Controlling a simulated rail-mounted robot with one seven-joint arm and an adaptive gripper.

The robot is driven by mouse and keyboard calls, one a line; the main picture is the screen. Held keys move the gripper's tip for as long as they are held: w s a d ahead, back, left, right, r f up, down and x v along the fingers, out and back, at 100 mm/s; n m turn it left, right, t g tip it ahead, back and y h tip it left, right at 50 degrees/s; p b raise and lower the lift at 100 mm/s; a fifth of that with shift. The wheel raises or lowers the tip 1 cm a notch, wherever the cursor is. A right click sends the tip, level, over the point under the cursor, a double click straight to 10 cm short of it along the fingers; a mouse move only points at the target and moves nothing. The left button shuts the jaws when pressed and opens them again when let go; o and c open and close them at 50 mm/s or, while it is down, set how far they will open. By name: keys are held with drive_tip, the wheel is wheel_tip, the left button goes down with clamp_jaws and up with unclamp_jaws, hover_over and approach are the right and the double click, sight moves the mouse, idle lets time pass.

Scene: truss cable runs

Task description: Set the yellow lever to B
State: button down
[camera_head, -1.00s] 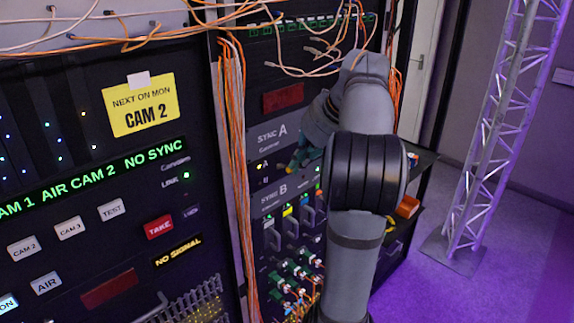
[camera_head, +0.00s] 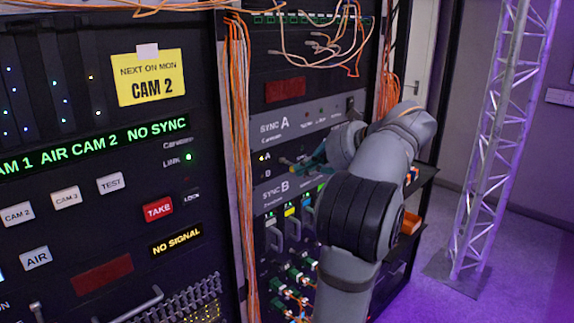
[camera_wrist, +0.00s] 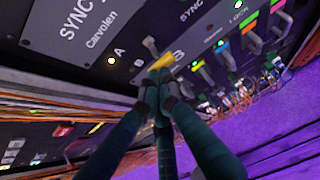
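The yellow lever (camera_wrist: 162,62) shows in the wrist view as a short yellow bar just beyond my fingertips, beside a grey stub. My gripper (camera_wrist: 159,80) has its teal fingers drawn together at the tips, right at the lever. I cannot tell whether the tips touch it or have part of it between them. The head view shows my gripper (camera_head: 298,166) at the panel between the SYNC A plate (camera_head: 290,128) and the SYNC B plate (camera_head: 280,190); the lever is hidden there. The lamp beside A (camera_wrist: 111,60) is lit; none shows lit beside B.
Orange cables (camera_head: 240,150) run down left of the panel. Below the SYNC B plate are grey handles (camera_head: 276,238) and green cable connectors (camera_head: 282,291). A white truss (camera_head: 490,140) stands at right on the purple floor. Loose cables hang above the panel.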

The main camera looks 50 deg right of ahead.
drive_tip(key=shift+w+d, duration=0.1)
drive_tip(key=shift+r+p, duration=0.75)
drive_tip(key=shift+p, duration=0.3)
drive_tip(key=s+f+p+v, duration=0.1)
drive_tip(key=v, duration=1.3)
drive_tip(key=shift+f+p, duration=0.3)
drive_tip(key=shift+p, duration=0.05)
drive_tip(key=shift+w, duration=0.1)
